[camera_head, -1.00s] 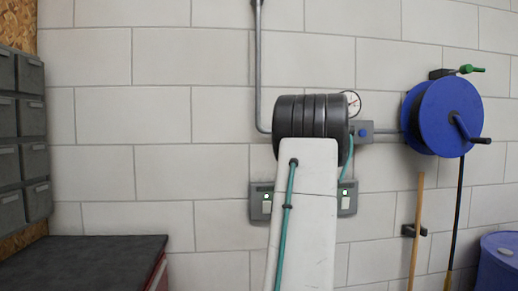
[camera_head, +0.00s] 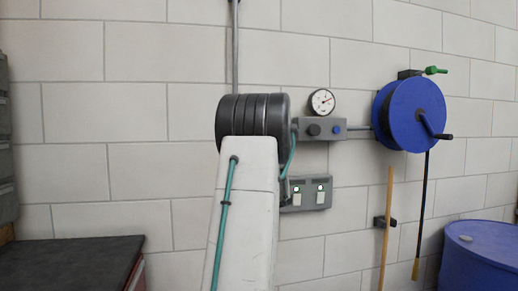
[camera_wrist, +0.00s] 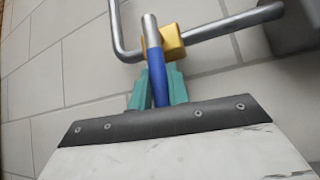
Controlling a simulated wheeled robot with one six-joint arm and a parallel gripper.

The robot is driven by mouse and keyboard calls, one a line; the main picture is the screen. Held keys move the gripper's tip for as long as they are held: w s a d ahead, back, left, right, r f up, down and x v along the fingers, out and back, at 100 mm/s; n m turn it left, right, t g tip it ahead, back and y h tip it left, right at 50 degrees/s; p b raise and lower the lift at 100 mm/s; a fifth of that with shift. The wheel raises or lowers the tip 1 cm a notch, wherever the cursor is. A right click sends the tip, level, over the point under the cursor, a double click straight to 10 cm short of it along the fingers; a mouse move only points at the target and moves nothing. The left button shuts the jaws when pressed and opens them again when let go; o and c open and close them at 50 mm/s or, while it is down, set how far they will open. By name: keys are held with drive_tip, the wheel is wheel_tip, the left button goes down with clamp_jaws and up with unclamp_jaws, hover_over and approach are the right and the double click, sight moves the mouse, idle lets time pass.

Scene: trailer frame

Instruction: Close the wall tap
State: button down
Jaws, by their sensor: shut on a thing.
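The wall tap has a yellow body (camera_wrist: 172,42) on a grey metal pipe (camera_wrist: 226,24) in the wrist view. Its lever has a blue sleeve (camera_wrist: 157,78) and a bare metal part (camera_wrist: 150,28) that passes over the yellow body. The lever points down the picture towards my gripper, across the pipe's run. My gripper (camera_wrist: 158,92) has teal fingers, one on each side of the blue sleeve, and is shut on it. In the head view the tap and my gripper are hidden behind my own arm.
A grey box with knobs (camera_head: 320,129) and a round gauge (camera_head: 321,101) are on the wall right of my arm. A switch plate (camera_head: 314,195) is below. A blue hose reel (camera_head: 411,113) and blue barrel (camera_head: 482,258) stand right. A dark-topped bench (camera_head: 70,262) is lower left.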

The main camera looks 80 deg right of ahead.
drive_tip(key=c, duration=1.3)
unclamp_jaws()
drive_tip(key=shift+c, duration=0.2)
drive_tip(key=v, duration=0.7)
drive_tip(key=shift+a+f, duration=0.2)
drive_tip(key=shift+f, duration=0.1)
